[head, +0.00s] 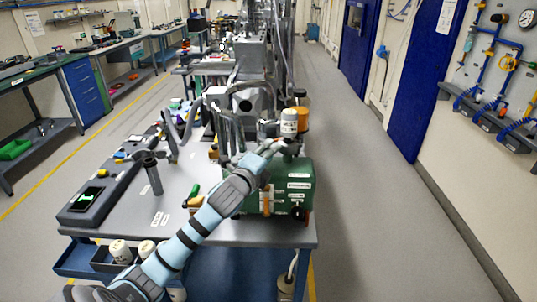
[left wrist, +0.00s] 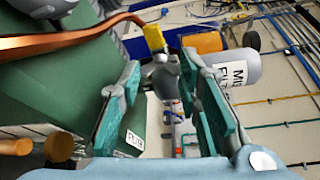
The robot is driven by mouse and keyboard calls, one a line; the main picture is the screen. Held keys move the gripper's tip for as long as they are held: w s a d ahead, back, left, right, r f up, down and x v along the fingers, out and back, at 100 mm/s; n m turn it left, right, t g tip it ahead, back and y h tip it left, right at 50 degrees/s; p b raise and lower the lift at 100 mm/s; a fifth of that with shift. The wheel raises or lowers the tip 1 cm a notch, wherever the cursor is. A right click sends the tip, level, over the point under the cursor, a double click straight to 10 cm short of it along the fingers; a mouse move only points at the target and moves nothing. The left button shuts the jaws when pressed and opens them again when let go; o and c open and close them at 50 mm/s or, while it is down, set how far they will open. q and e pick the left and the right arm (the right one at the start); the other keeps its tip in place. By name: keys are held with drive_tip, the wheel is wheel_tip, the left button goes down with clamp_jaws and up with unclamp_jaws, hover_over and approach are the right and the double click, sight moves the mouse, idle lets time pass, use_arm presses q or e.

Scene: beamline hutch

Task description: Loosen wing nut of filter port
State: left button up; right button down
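A grey metal clamp-like piece (left wrist: 160,74), probably the port's wing nut, shows between my left fingertips. My left gripper (left wrist: 160,88) is open, with a gap between the teal pads and the piece; contact is not clear. In the head view my left gripper (head: 284,145) is at the canister's base, above the pump. My right gripper is not in view.
An orange container (head: 301,119) stands close behind the canister. A copper pipe (left wrist: 70,38) with a yellow tag (left wrist: 153,37) runs near the fingers. Grey hoses (head: 226,130) crowd the bench to the left. The floor right of the bench (head: 370,220) is clear.

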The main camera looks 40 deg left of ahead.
use_arm(q)
drive_tip(key=shift+c, duration=0.6)
drive_tip(key=shift+n+t+p, duration=0.3)
drive_tip(key=shift+n, duration=0.5)
drive_tip(key=shift+c, duration=0.3)
drive_tip(key=o, duration=1.2)
drive_tip(key=shift+w, duration=0.1)
drive_tip(key=v, duration=1.2)
